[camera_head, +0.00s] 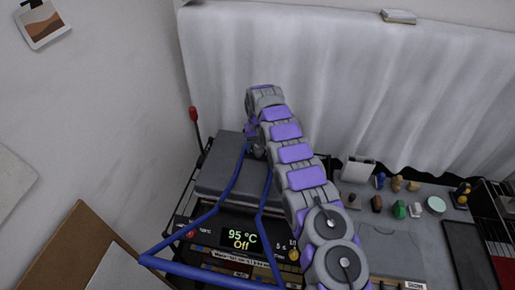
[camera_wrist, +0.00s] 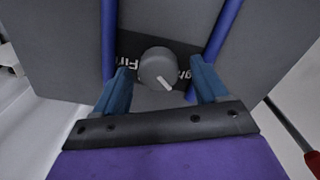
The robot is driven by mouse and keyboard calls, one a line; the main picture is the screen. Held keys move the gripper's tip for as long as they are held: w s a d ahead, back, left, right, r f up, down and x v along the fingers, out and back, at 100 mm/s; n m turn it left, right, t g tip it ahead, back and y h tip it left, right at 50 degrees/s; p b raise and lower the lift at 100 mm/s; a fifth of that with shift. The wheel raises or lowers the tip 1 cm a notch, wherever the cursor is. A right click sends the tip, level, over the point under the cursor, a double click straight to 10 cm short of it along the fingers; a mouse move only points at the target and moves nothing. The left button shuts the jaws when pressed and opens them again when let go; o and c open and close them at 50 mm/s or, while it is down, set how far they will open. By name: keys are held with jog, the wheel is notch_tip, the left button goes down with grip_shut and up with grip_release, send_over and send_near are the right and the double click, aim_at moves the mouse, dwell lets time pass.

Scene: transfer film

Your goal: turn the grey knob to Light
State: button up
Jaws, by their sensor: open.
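The grey knob (camera_wrist: 157,69) shows in the wrist view on a dark panel, with a pale pointer line toward its lower right. White lettering beside it is partly hidden; "Fir" shows at its left and "ght" at its right. My gripper (camera_wrist: 160,82) is open, with one blue finger on each side of the knob. I cannot tell whether the fingers touch it. In the head view my gripper (camera_head: 256,150) is mostly hidden behind my arm, at the grey box-like machine (camera_head: 222,178); the knob is hidden there.
Blue bars (camera_head: 225,190) run in front of the machine. A display (camera_head: 241,239) reads "95 °C Off". A red-tipped lever (camera_head: 194,115) stands at the left. Several small coloured objects (camera_head: 399,209) sit on the right bench, and a white curtain (camera_head: 350,90) hangs behind.

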aim_at(257, 147)
notch_tip(257, 147, up, 16)
jog(key=p, duration=1.1)
jog(key=shift+w, duration=0.2)
jog(key=shift+a, duration=0.1)
jog(key=shift+r, duration=0.1)
jog(key=s+d+r+b, duration=0.2)
jog(key=s+d+b, duration=0.25)
jog(key=s, duration=0.35)
jog(key=s+d+r+m+g+b, duration=0.1)
jog(key=s+d+r+b, duration=0.15)
jog(key=s+b, duration=0.45)
jog(key=s+d+r+b, duration=0.1)
jog(key=s+d+b, duration=0.3)
jog(key=s, duration=0.5)
jog(key=s+d+f+b, duration=0.1)
jog(key=s+f+b, duration=0.2)
jog(key=s, duration=0.8)
jog(key=s+d+f+m+b, duration=0.1)
jog(key=s+d+f+b, duration=0.1)
jog(key=s+f+b, duration=0.2)
jog(key=s+d+f+b, duration=0.1)
jog(key=s+f+b, duration=0.2)
jog(key=s+f, duration=0.5)
jog(key=s, duration=1)
jog(key=shift+d+f+g+b, duration=0.15)
jog(key=shift+f+g+b, duration=0.05)
jog(key=shift+g+b, duration=0.2)
